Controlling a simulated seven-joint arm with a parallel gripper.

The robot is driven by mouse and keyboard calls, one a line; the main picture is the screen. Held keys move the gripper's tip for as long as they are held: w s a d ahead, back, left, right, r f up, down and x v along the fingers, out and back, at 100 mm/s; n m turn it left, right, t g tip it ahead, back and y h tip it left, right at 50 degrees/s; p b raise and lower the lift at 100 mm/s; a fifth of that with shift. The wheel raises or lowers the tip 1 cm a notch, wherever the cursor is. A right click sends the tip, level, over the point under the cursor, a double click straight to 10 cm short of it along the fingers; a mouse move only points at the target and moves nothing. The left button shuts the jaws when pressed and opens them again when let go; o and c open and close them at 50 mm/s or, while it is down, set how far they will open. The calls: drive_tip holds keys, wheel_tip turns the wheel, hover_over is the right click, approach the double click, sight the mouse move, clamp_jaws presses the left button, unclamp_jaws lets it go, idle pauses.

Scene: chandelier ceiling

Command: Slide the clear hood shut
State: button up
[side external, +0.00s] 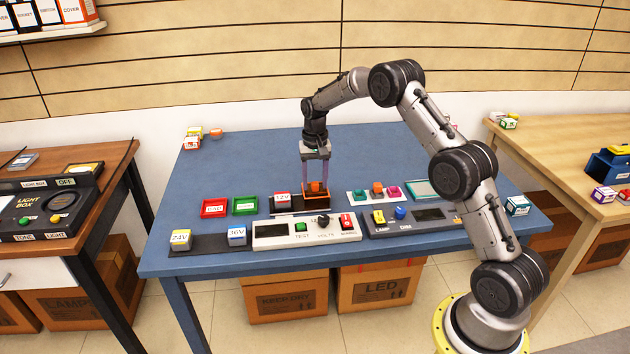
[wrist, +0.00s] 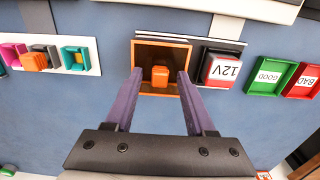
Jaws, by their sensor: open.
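The hood (wrist: 144,59) looks like a see-through amber box with an orange rim and an orange knob (wrist: 160,76) in its middle. In the side view the hood (side external: 316,202) sits at the right of a dark base, beside a white block marked 12V (side external: 282,197). In the wrist view the 12V block (wrist: 221,69) is uncovered, to the right of the hood. My gripper (side external: 317,182) points down over the hood. Its purple fingers are open, one on each side of the knob, with a gap showing at each side; whether they touch the hood is unclear.
Red and green trays (side external: 215,207) lie left of the base. A white strip with small coloured parts (side external: 374,194) lies right. A white meter panel (side external: 306,232) stands in front, with a 36V block (side external: 237,236) nearby.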

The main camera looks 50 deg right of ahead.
drive_tip(key=shift+c, duration=0.3)
clamp_jaws()
drive_tip(key=shift+w, duration=0.1)
idle(1.0)
